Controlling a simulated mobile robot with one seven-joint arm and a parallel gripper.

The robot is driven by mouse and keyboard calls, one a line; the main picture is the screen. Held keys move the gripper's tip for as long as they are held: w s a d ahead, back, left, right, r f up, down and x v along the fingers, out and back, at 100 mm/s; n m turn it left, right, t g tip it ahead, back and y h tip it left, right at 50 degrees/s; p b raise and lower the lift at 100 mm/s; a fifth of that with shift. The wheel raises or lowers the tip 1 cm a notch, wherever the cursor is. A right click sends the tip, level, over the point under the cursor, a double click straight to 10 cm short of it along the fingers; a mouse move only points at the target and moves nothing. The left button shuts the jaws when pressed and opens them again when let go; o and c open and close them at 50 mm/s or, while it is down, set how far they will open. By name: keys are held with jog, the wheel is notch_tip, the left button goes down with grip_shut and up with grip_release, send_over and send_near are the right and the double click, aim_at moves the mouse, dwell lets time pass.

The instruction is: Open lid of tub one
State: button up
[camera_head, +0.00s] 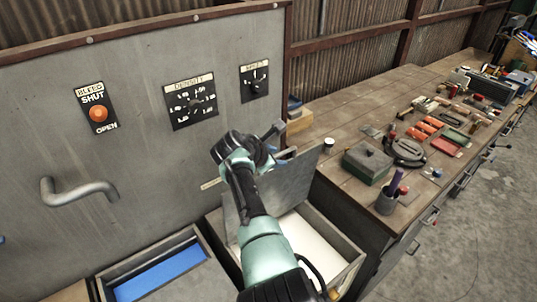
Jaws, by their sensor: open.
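A grey tub (354,262) with white contents (308,243) stands below the panel, right of centre. Its flat grey lid (290,186) stands raised and tilted up at the tub's back. My gripper (279,142) is open at the lid's upper edge; I cannot tell whether it touches the lid. My arm crosses in front of the lid and hides its left part and some of the tub. A second tub (104,290) at the lower left shows blue contents (160,275). No number is readable on either tub.
A grey panel (150,135) stands behind the tubs, with a bent pipe (80,190), an orange button (98,113) and dials. At right, a wooden workbench (345,115) holds a green box (367,162), a cup of tools (387,203) and several tools. The floor at right is clear.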

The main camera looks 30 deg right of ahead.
jog(key=b+v, duration=0.1)
jog(key=v, duration=1.1)
jog(key=shift+a+r, duration=0.25)
jog(key=shift+r, duration=0.1)
jog(key=shift+s, duration=0.15)
jog(key=w+a+r+m+t+y+b, duration=0.35)
jog(key=a+r+m+t, duration=0.35)
jog(key=a+r+t, duration=0.65)
jog(key=s+a+r+m+t+y+b, duration=0.1)
jog(key=s+a+r+m+t, duration=0.3)
jog(key=s+r, duration=0.7)
jog(key=s+a+r+m+t+y+b, duration=0.1)
jog(key=s+a+r+m+t+y, duration=0.3)
jog(key=s+a+r, duration=0.3)
jog(key=s+r+m+t, duration=0.1)
jog(key=s+r, duration=0.3)
jog(key=r, duration=0.1)
jog(key=shift+s+a+m, duration=0.25)
jog(key=shift+a+m, duration=0.1)
jog(key=shift+m, duration=0.05)
jog(key=shift+y, duration=0.25)
